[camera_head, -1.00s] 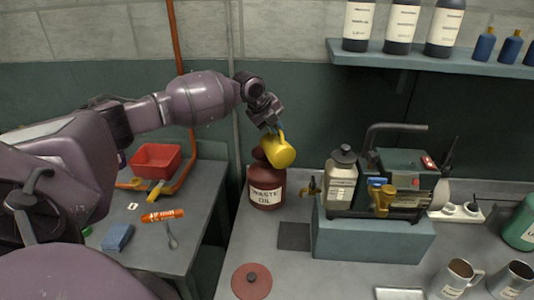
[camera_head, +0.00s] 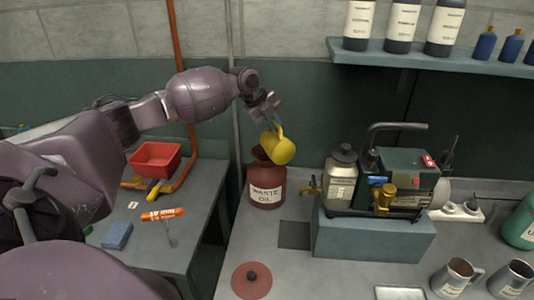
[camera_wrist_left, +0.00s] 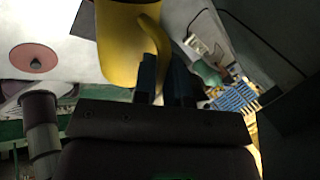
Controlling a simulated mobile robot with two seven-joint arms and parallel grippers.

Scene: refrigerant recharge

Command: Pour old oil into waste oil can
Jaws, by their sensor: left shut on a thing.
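The waste oil can (camera_head: 266,196) is a dark red container with a label reading "WASTE OIL", standing upright on the grey bench. My left gripper (camera_head: 271,121) is above it and shut on the handle of a yellow jug (camera_head: 281,151). The jug is strongly tilted beside and over the can's neck, its rounded base toward the camera. Its mouth is hidden, and no oil stream can be made out. In the left wrist view the yellow jug (camera_wrist_left: 118,42) has its handle between the blue fingers (camera_wrist_left: 163,76). My right gripper is not in view.
A dark red round lid (camera_head: 251,281) lies on the bench in front. A pump unit (camera_head: 404,180) stands on a grey block to the right, beside a grey bottle (camera_head: 341,179). A red bin (camera_head: 155,160) is on the left table. A shelf (camera_head: 440,60) with bottles hangs above right.

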